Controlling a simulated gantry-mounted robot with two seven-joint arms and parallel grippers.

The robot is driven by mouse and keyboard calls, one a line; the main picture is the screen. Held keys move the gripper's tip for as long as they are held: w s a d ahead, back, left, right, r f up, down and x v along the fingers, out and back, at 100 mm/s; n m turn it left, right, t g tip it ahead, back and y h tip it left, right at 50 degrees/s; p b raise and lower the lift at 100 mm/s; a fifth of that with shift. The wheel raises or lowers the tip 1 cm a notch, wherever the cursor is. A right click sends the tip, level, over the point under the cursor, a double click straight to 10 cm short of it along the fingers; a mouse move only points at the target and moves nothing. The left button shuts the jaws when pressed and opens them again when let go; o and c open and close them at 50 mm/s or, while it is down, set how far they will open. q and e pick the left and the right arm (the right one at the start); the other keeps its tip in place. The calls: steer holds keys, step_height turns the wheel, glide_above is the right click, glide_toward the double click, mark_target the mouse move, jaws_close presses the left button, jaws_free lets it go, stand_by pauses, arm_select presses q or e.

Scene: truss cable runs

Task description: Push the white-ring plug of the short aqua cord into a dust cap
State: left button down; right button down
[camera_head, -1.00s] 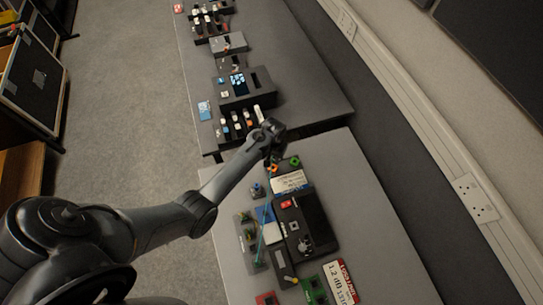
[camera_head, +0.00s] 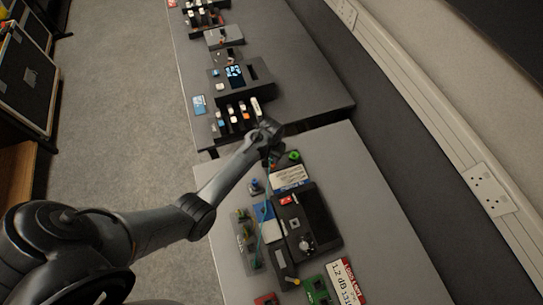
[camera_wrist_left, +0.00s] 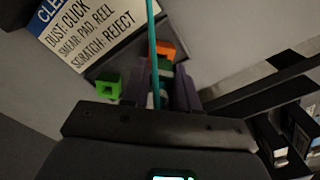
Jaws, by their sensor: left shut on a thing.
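My left gripper (camera_head: 271,157) is at the far end of the near table, over the orange dust cap (camera_head: 273,164), which it partly hides. In the left wrist view the fingers (camera_wrist_left: 160,92) are shut on the end of the aqua cord (camera_wrist_left: 153,45). A pale part shows between them, but I cannot make out the white ring. The orange cap (camera_wrist_left: 165,50) is just beyond the fingertips; I cannot tell whether the plug touches it. My right gripper is not in view.
A white instruction card (camera_head: 290,176) lies close by the caps. A gap separates this table from the far table (camera_head: 300,90), which holds several modules. The near table's right side is clear.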

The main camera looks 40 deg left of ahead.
arm_select(q)
steer(key=shift+p, duration=0.75)
stand_by(1.0)
steer(key=shift+f, duration=0.4)
stand_by(0.4)
stand_by(0.7)
steer(key=shift+f, duration=0.4)
stand_by(0.4)
steer(key=shift+p, duration=0.4)
stand_by(0.4)
steer(key=c, duration=0.8)
jaws_free()
steer(key=shift+r, duration=0.15)
